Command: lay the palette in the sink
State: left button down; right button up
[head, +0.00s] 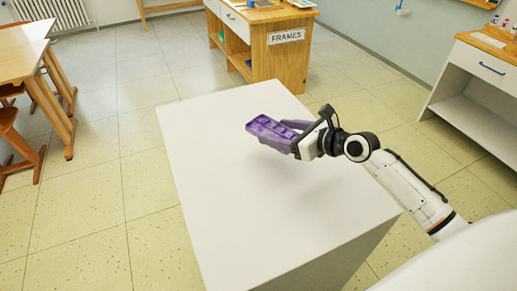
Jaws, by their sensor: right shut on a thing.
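The palette (268,127) is a purple rectangular tray with several small wells. My right gripper (290,136) comes in from the right and is shut on the palette's right end. The palette is held over the white-topped table (215,190), and a faint shadow lies below it. Its exact height above the top is hard to tell. My left gripper is not in view. No sink shows in this view.
A wooden cabinet labelled FRAMES (286,37) stands beyond the table's far end. A white shelf unit (480,75) with a wooden top stands at the right. Wooden desks (22,52) and chairs stand at the left. The tiled floor (115,130) between is clear.

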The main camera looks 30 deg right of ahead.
send_over(277, 162)
notch_tip(277, 162, down, 6)
jog(key=shift+f, duration=0.1)
jog(key=shift+f+b, duration=0.55)
jog(key=shift+f, duration=1.25)
jog(key=shift+f, duration=0.2)
jog(key=o, duration=1.1)
jog(key=shift+c, duration=0.2)
